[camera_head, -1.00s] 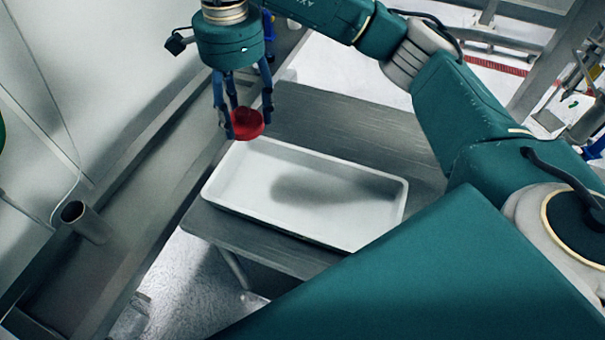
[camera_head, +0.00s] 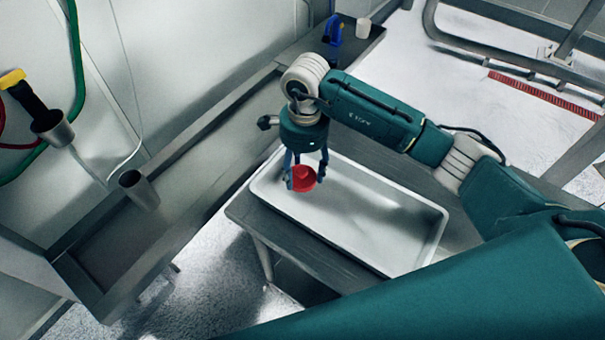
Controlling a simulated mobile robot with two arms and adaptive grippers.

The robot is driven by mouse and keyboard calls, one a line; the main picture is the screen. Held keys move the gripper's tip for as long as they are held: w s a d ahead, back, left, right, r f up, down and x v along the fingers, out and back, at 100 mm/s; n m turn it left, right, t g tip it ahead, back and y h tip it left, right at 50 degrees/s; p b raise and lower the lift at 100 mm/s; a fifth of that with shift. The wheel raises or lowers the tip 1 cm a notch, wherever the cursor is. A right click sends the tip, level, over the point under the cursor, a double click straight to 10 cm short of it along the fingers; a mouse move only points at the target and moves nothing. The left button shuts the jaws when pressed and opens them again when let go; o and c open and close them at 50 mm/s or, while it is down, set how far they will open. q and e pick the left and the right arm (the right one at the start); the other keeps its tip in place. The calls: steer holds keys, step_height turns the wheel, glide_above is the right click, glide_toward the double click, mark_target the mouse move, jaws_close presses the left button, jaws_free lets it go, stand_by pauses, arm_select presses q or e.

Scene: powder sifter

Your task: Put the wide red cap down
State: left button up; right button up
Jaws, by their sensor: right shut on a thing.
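The wide red cap (camera_head: 303,179) is held between the blue fingers of my right gripper (camera_head: 304,180), which points downward. The gripper is shut on the cap. In the picture, cap and gripper are in front of the left part of a white rectangular tray (camera_head: 410,262). The cap appears to be above the tray floor; the exact gap is hard to tell. The tray looks empty apart from shadows. My left gripper is not in view.
The tray stands on a grey table (camera_head: 300,232). A metal trough (camera_head: 195,180) with an upright pipe (camera_head: 139,190) runs along the left. A hose nozzle (camera_head: 48,122) hangs on the wall. A blue object (camera_head: 333,31) and a white cup (camera_head: 363,27) stand at the back.

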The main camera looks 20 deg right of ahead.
mark_target(303, 178)
step_height(303, 178, down, 2)
steer(key=shift+f+p, duration=0.25)
steer(key=shift+p, duration=0.1)
steer(key=shift+f, duration=0.35)
steer(key=o, duration=0.9)
steer(key=shift+o, duration=0.2)
steer(key=shift+r, duration=0.1)
steer(key=shift+r, duration=0.2)
step_height(303, 178, up, 10)
steer(key=b, duration=0.4)
steer(key=shift+d+r, duration=0.1)
steer(key=shift+r, duration=0.8)
steer(key=shift+f, duration=0.1)
